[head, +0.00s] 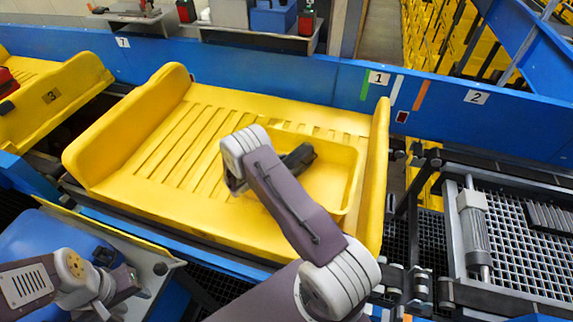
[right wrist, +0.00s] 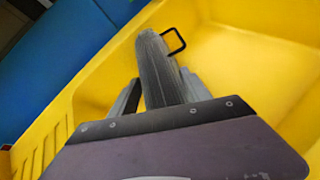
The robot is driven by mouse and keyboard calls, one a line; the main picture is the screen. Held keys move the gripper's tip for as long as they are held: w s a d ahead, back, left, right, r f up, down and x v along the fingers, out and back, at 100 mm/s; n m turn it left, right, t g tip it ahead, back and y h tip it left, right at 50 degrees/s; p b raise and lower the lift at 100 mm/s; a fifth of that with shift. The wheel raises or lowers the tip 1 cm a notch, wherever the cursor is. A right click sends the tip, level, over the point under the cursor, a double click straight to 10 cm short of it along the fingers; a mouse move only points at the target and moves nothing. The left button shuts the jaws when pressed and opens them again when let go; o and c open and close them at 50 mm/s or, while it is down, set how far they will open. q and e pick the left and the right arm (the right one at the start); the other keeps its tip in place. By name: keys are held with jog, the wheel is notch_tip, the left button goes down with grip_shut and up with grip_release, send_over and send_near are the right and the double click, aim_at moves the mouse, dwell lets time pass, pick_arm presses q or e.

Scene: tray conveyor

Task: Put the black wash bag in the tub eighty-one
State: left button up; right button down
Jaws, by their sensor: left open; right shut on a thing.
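The black wash bag (head: 299,158) shows dark beside my right forearm, over the yellow tub (head: 345,190) set in the right part of the big yellow tray (head: 150,195). My right gripper (right wrist: 158,92) is shut on the bag, which stands out between its fingers with a thin black loop (right wrist: 176,42) in the right wrist view. Yellow tub walls (right wrist: 250,60) lie around it. In the head view my forearm hides part of the bag and the fingers. My left gripper (head: 138,283) is open and empty at the lower left. No number eighty-one is readable.
A blue rail (head: 260,72) with labels 7, 1 and 2 runs behind. A blue surface (head: 45,250) lies near my left arm. A metal grid and roller (head: 475,235) are at the right.

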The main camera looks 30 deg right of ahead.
jog(key=shift+c, duration=2.3)
grip_release()
jog(key=shift+s, duration=0.1)
jog(key=b+v, duration=0.2)
jog(key=v, duration=0.9)
jog(key=shift+a, duration=0.2)
jog(key=shift+s+a+r, duration=0.15)
jog(key=shift+a+r, duration=0.05)
jog(key=shift+a, duration=0.1)
